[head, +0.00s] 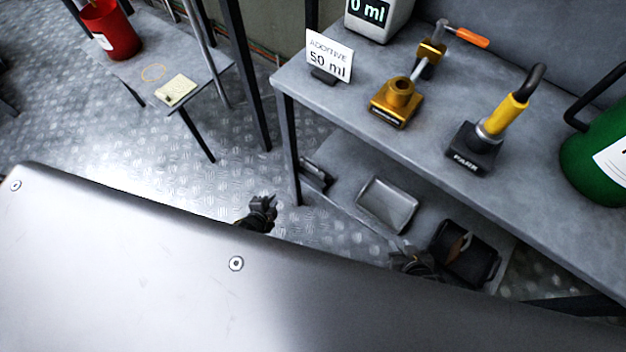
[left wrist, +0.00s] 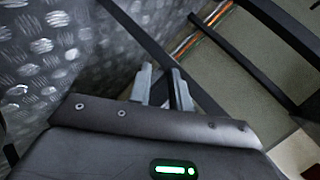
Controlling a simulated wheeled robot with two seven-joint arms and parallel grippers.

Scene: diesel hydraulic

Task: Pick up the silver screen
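A shallow rectangular silver tray-like piece (head: 387,204) with a raised rim lies on the lower shelf of the bench. It is the only thing in view resembling a silver screen; I cannot make out any mesh. My left gripper (head: 263,202) is over the floor, left of the shelf and apart from the silver piece. Its two fingers also show in the left wrist view (left wrist: 162,82), with a gap and nothing between them. My right gripper (head: 408,258) is dark and partly hidden behind my body, just below the silver piece in the picture. Its fingers are unclear.
A black tray (head: 478,262) holding a brown-handled item lies right of the silver piece. A dark metal item (head: 315,175) lies at the shelf's left end. The bench top (head: 530,200) overhangs the shelf and carries a yellow-handled tool (head: 503,115). A bench leg (head: 288,140) stands near my left gripper.

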